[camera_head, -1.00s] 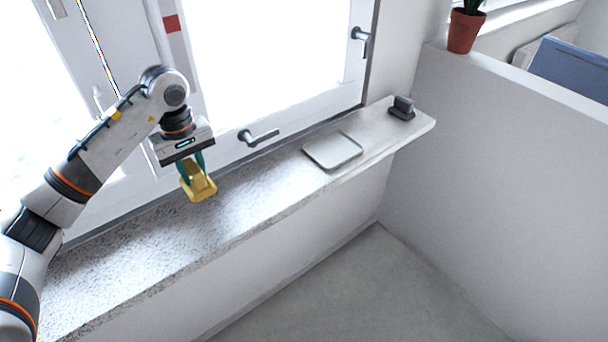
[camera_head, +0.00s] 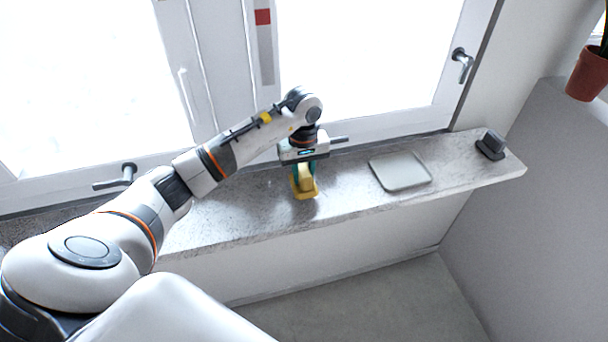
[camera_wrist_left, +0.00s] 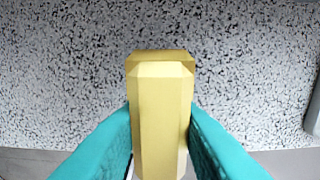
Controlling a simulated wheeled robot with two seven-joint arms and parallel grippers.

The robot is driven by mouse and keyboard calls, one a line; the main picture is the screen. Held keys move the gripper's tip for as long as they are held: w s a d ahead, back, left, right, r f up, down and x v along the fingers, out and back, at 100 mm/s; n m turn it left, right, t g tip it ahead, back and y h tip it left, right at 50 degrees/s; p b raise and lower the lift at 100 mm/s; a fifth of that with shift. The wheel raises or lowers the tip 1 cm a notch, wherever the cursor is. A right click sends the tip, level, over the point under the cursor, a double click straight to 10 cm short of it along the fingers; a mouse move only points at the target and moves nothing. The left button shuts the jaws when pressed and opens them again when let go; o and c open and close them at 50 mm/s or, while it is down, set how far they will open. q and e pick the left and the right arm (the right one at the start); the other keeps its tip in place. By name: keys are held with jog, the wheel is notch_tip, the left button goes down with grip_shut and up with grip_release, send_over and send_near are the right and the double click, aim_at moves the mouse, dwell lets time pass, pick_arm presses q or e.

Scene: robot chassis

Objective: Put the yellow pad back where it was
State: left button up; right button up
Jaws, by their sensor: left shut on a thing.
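The yellow pad (camera_head: 304,190) is a yellow block with a wider flat base, held over the speckled windowsill (camera_head: 240,215). My left gripper (camera_head: 304,174), with teal fingers, is shut on it from above. In the left wrist view the yellow pad (camera_wrist_left: 161,115) stands between the two teal fingers, which press its sides. Speckled stone shows behind it. I cannot tell whether its base touches the sill. My right gripper does not show.
A pale square tray (camera_head: 400,171) lies on the sill to the right of the gripper. A small dark grey object (camera_head: 491,146) sits near the sill's right end. Window handles (camera_head: 118,178) stick out above the sill. A potted plant (camera_head: 588,74) stands at the upper right.

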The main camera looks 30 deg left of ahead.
pick_arm(q)
jog(key=shift+f, duration=0.95)
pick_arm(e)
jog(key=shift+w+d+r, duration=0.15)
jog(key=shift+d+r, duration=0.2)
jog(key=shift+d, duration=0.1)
pick_arm(q)
jog(key=shift+f, duration=0.1)
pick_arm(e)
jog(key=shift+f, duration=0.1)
pick_arm(q)
jog(key=shift+f, duration=0.15)
jog(key=o, duration=0.9)
jog(key=shift+o, duration=0.2)
